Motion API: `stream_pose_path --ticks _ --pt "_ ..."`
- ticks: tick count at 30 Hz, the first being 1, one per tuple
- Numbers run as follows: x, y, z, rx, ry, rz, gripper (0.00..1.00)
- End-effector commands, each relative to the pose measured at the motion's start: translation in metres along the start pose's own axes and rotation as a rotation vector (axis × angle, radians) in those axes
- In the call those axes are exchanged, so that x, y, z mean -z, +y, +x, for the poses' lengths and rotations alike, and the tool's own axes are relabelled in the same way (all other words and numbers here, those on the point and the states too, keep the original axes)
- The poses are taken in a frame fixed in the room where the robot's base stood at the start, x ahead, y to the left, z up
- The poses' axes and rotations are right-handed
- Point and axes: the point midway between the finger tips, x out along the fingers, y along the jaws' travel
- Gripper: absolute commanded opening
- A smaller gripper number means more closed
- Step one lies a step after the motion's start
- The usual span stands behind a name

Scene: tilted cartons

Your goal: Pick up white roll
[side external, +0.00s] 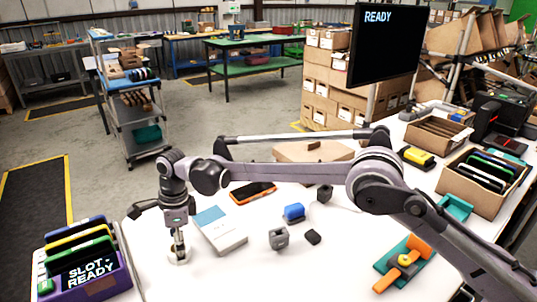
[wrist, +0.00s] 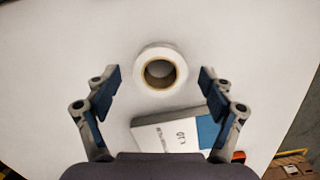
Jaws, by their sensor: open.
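The white roll (wrist: 142,66) is a tape-like ring with a tan core, lying flat on the white table. In the wrist view it sits between and slightly ahead of the two fingertips. In the side view the roll (side external: 186,257) is low at the left of the table, partly covered by my fingers. My gripper (wrist: 159,82) is open, pointing down, with a finger on each side of the roll and gaps between. It also shows in the side view (side external: 178,245), over the roll. Whether the fingertips reach table level cannot be told.
A white and blue carton (side external: 222,232) lies close to the right of the roll. A purple slotted holder (side external: 105,285) stands at the left edge. An orange device (side external: 252,193), a blue piece (side external: 294,212) and grey blocks (side external: 279,238) lie farther right. Table front is clear.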

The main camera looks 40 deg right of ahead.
Motion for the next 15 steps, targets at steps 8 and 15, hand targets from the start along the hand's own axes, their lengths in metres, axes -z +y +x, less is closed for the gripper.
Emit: stream_pose_path --ticks 8,15 --pt "-0.0001 0.0001 0.0034 0.000 0.000 0.000 0.82" --pt "-0.0001 0.0001 0.0032 0.000 0.000 0.000 0.21"
